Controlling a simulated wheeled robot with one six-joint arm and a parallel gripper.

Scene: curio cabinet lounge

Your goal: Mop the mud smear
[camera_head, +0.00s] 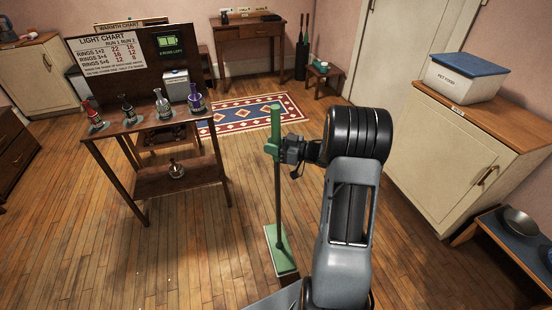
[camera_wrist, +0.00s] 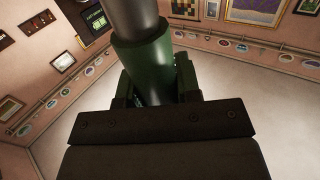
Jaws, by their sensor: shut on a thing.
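A mop with a green grip, a dark pole and a flat green head (camera_head: 281,250) stands nearly upright in the head view, its head low at the wooden floor. My gripper (camera_head: 277,150) is shut on the mop's green upper part. In the wrist view the mop's green sleeve and grey pole (camera_wrist: 140,50) rise between my gripper's fingers (camera_wrist: 155,85). I cannot tell whether the mop head touches the floor. I can make out no mud smear in either view; my arm and the mop cover part of the floor.
A wooden stand (camera_head: 160,130) with several small bottles and a chart board is on the left. A cream cabinet (camera_head: 455,160) bearing a pet food box (camera_head: 464,78) is on the right, near a low bowl stand (camera_head: 516,240). A patterned rug (camera_head: 255,114) lies behind. Front-left floor is clear.

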